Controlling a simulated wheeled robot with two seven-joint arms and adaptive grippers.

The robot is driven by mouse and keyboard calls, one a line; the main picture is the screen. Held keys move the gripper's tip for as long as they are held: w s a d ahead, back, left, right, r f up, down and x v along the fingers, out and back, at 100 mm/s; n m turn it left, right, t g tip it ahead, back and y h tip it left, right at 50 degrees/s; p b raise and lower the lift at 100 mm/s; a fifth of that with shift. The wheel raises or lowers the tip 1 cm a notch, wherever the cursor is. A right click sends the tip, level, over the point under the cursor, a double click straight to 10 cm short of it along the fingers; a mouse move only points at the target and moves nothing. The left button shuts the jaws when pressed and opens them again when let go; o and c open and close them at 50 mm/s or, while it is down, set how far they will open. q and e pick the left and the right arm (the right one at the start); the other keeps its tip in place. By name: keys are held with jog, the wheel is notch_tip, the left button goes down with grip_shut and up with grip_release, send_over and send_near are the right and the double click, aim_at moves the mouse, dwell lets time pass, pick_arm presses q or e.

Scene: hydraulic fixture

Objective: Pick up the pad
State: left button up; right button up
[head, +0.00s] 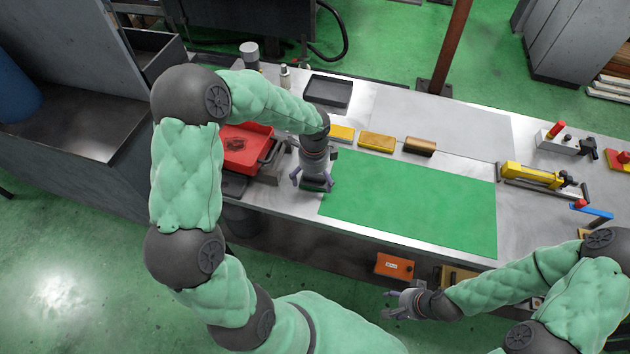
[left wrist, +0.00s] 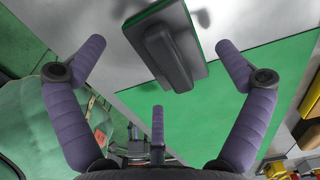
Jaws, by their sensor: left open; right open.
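The pad, a dark flat plate with a raised grip bar and a green edge, shows in the left wrist view (left wrist: 190,32). In the head view the pad (head: 317,186) is mostly hidden below my left gripper, on the bench beside the left edge of the green mat (head: 415,205). My left gripper (head: 313,180) is open above the pad; in the left wrist view its fingers (left wrist: 160,47) are spread to either side of the pad, with visible gaps. My right gripper (head: 393,304) is open and empty, low in front of the bench.
A red tray (head: 238,160) stands left of my left gripper, and a black tray (head: 328,91) is behind. Yellow blocks (head: 377,141) and a brown block (head: 420,147) line the mat's back edge. The mat is clear.

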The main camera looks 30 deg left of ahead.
pick_arm(q)
jog(key=shift+f, duration=0.95)
jog(key=c, duration=1)
jog(key=shift+c, duration=0.2)
jog(key=shift+r, duration=0.1)
jog(key=shift+r, duration=0.55)
notch_tip(320, 180, up, 2)
jog(key=shift+r+p, duration=0.25)
jog(key=shift+p, duration=0.4)
jog(key=s+d+r+p, duration=0.1)
jog(key=s+d+r, duration=0.1)
jog(key=s+r, duration=0.1)
jog(key=s+d+r+p, duration=0.1)
jog(key=s+d+r, duration=0.1)
jog(key=s, duration=0.3)
jog(key=s+d+r+p, duration=0.1)
jog(key=s+d+r, duration=0.2)
jog(key=s+r, duration=0.1)
jog(key=shift+r, duration=0.2)
